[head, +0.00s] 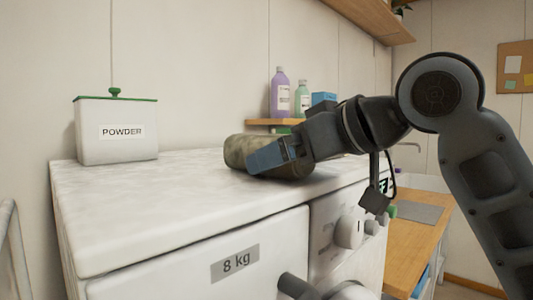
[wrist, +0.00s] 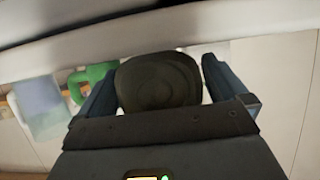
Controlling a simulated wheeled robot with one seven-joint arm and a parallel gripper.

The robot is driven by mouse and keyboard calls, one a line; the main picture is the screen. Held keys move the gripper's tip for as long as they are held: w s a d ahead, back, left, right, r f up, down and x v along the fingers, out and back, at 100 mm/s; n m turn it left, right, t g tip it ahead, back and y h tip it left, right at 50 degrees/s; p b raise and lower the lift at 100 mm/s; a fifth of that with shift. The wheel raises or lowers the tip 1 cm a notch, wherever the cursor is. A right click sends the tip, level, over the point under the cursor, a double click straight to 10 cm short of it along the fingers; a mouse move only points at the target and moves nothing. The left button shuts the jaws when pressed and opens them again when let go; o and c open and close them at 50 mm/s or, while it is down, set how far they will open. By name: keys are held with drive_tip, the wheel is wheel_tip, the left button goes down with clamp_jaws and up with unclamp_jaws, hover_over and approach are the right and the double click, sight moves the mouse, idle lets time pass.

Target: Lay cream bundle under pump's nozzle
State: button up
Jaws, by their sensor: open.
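An olive-brown mottled roll (head: 238,151) lies on its side on the white machine top, near its back edge. My gripper (head: 268,158) reaches in from the right with its blue fingers at the roll; the near finger covers part of it. In the wrist view, the roll's dark round end (wrist: 158,82) sits between the two open fingers, with a narrow gap showing on the right. Contact on the left is hard to tell. I see no clearly cream-coloured bundle and no pump nozzle in either view.
A white powder box (head: 117,132) with a green lid stands at the back left of the white top (head: 160,205). A purple bottle (head: 280,95) and a green bottle (head: 301,100) stand on a small wooden shelf (head: 262,122) behind. The top's front left is clear.

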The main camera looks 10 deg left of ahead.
drive_tip(key=shift+c, duration=0.2)
drive_tip(key=c, duration=1.1)
